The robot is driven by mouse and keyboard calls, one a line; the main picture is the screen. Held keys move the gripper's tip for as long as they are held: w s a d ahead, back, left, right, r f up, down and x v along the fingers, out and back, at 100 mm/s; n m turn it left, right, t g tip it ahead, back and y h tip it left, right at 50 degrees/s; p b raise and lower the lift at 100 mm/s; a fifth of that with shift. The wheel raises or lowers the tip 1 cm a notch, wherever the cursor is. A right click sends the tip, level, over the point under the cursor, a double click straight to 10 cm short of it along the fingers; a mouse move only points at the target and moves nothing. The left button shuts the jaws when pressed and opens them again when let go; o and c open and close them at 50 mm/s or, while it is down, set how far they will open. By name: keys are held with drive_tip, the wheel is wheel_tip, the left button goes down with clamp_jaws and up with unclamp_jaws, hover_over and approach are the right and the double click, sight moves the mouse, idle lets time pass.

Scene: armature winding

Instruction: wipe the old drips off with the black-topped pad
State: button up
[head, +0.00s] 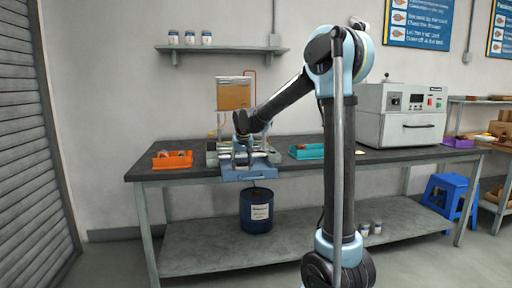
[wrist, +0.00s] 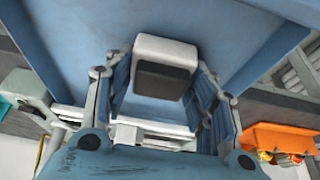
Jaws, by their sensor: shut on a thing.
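The pad (wrist: 164,67) is a small block with a white body and a black top, seen in the middle of the wrist view between my fingers. My gripper (wrist: 160,80) is shut on it, with one linked finger at each side. In the head view my gripper (head: 243,150) is low over the blue tray (head: 248,174) at the front of the bench machine; the pad cannot be made out there. The blue tray surface (wrist: 235,40) lies behind the pad in the wrist view. I cannot tell whether the pad touches it. No drips can be made out.
An orange bin (head: 172,160) stands left of the machine and a teal bin (head: 306,151) right of it. A grey oven (head: 400,114) stands farther right on the dark bench (head: 388,156). A tan tank (head: 233,94) rises behind the machine. A blue drum (head: 257,210) is below.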

drive_tip(key=shift+s+a, duration=0.1)
drive_tip(key=shift+a, duration=0.3)
drive_tip(key=shift+a+r, duration=0.15)
drive_tip(key=shift+r, duration=4.05)
drive_tip(key=shift+s, duration=0.1)
